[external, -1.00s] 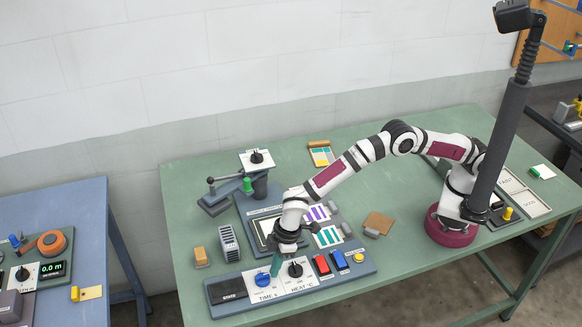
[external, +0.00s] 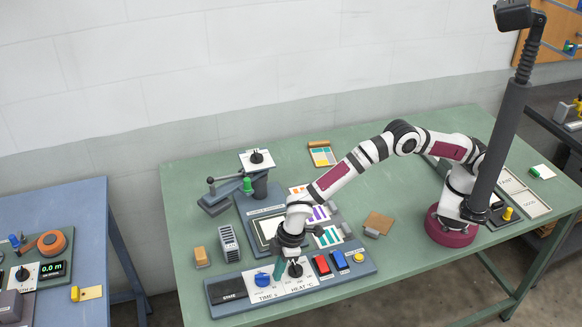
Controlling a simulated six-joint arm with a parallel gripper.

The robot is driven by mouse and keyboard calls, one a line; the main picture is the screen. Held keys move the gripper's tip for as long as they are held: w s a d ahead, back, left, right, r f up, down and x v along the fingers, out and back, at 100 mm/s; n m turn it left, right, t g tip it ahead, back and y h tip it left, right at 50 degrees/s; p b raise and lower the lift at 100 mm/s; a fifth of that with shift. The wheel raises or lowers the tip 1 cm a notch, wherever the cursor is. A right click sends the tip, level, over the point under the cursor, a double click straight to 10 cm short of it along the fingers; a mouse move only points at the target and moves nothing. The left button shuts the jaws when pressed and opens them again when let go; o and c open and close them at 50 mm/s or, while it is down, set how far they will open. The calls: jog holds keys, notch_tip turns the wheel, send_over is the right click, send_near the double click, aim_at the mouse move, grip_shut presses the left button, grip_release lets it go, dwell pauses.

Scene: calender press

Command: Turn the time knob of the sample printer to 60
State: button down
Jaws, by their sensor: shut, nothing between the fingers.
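The sample printer's control panel (external: 214,304) lies along the front edge of the green table. Its blue time knob (external: 262,279) sits above the label TIME s. The knob's pointer and scale are too small to read. The black heat knob (external: 295,270) is just to its right, above the label HEAT °C. My gripper (external: 279,279) points down, with its teal fingers shut and empty, between the two knobs. The fingers are close to the right side of the blue knob. I cannot tell whether they touch it.
On the panel, a red switch (external: 321,265), a blue switch (external: 340,260) and a yellow button (external: 359,257) are to the right. A dark display (external: 226,290) is at the left.

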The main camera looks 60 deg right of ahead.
jog(key=shift+w+d+r, duration=0.95)
jog(key=shift+w+r, duration=0.05)
jog(key=shift+r, duration=2.35)
notch_tip(320, 180, down, 7)
jog(key=shift+r, duration=0.1)
